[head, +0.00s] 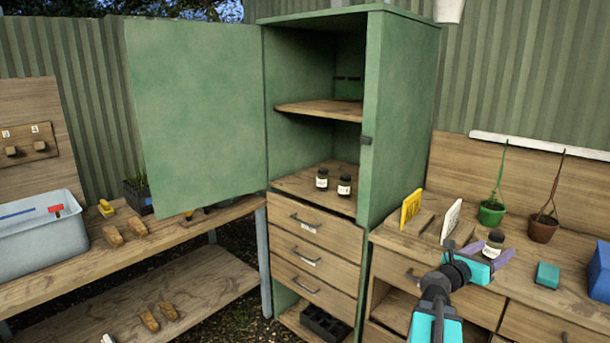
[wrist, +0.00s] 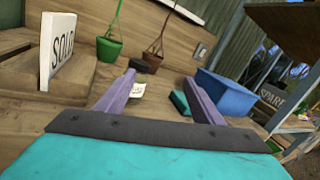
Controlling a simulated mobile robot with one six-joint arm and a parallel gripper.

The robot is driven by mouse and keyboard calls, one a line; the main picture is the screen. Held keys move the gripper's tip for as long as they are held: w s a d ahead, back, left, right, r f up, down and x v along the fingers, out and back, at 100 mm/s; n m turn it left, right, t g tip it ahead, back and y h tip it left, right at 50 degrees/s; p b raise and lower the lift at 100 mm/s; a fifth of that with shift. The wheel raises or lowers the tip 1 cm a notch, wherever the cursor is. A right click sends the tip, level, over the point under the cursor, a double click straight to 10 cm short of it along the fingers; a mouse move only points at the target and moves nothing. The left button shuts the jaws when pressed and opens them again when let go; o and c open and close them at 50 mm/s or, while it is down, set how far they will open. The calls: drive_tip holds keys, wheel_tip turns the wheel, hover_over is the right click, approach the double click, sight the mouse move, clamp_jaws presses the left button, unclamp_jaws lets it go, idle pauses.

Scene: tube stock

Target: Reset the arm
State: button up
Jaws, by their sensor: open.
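My gripper (head: 492,257) is over the right-hand bench, with its purple fingers apart and nothing clamped between them. It also shows in the wrist view (wrist: 158,82). A small dark jar with a white label (head: 493,243) stands on the bench at the fingers. In the wrist view the jar's dark lid (wrist: 146,66) and pale label show just beyond the left finger, which partly hides it. I cannot tell whether a finger touches the jar.
The green cabinet (head: 400,110) stands open, with two jars (head: 322,179) (head: 344,185) on a shelf. Yellow and white signs (head: 411,207) (head: 452,219), pots (head: 492,212) (head: 543,228), a teal block (head: 547,275) and a blue bin (wrist: 226,94) surround the gripper.

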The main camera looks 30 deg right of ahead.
drive_tip(key=w+a+f+n+t+y, duration=0.4)
drive_tip(key=w+a+n+t, duration=0.3)
drive_tip(key=w+a+n, duration=0.5)
drive_tip(key=w+a+f+n+t+y, duration=0.4)
drive_tip(key=w+a+n+t, duration=0.3)
drive_tip(key=w, duration=0.9)
drive_tip(key=w+a+f+n+g+y, duration=0.25)
drive_tip(key=a+f+n+y, duration=0.4)
drive_tip(key=a, duration=0.75)
drive_tip(key=w+a+f+n+g+y, duration=0.1)
drive_tip(key=w+a+f+n+y, duration=0.3)
drive_tip(key=a+f+n, duration=0.8)
drive_tip(key=s+a+f+n+g+y, duration=0.1)
drive_tip(key=s+a+f+n+g, duration=0.35)
drive_tip(key=s+a+f, duration=0.4)
drive_tip(key=s+a+f+n+g, duration=0.4)
drive_tip(key=s+a+f+n, duration=0.15)
drive_tip(key=a, duration=0.55)
drive_tip(key=s+f+n+g, duration=0.1)
drive_tip(key=s+f+g, duration=0.1)
drive_tip(key=s+f, duration=0.4)
drive_tip(key=s+f+n+g, duration=0.1)
drive_tip(key=s+f+g, duration=0.2)
drive_tip(key=s, duration=1.1)
drive_tip(key=s+a+f+n+g+p, duration=0.1)
drive_tip(key=s+f+g, duration=0.2)
drive_tip(key=s+f, duration=0.6)
drive_tip(key=shift+s+f+h, duration=0.25)
drive_tip(key=shift+s+h, duration=0.2)
drive_tip(key=shift+s, duration=0.4)
